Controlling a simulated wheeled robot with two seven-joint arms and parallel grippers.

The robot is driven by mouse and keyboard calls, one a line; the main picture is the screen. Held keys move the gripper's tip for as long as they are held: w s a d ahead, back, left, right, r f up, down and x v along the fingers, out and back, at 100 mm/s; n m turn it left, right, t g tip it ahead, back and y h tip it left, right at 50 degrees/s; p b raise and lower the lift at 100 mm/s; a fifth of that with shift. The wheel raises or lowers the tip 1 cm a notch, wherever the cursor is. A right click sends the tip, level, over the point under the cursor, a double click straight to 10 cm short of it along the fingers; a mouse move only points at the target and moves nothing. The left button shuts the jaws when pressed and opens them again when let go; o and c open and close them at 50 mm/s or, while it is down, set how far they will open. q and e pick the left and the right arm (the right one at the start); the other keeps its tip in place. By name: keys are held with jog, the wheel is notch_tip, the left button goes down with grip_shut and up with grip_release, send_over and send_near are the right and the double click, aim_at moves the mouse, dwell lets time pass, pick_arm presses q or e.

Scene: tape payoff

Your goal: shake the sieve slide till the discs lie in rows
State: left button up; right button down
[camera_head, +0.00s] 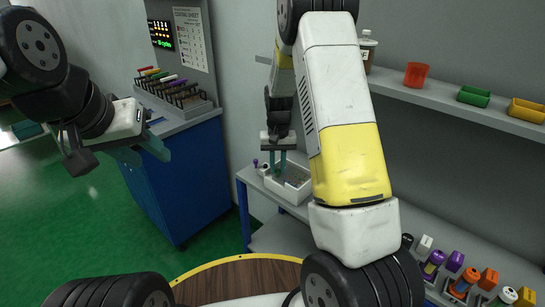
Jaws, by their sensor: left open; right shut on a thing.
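My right gripper (277,168) reaches down from above with its teal fingers into a white open-topped box (301,199) on the blue-legged bench. It is shut on a small part at the box, which appears to be the sieve slide; the fingers and the small size hide its shape. Small grey and dark details show inside the box, but I cannot make out single discs or whether they lie in rows. My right arm covers the space just right of the box. My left gripper (143,157) is open and empty in the air at the left, well away from the box.
A blue cabinet (180,185) with a rack of coloured rods (175,88) stands behind my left gripper. A shelf (440,97) with coloured bins runs along the right wall. Several coloured blocks and bottles (455,262) line the bench at the lower right. Green floor is free at left.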

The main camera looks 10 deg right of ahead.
jog(key=c, duration=1.3)
grip_release()
jog(key=shift+r, duration=0.1)
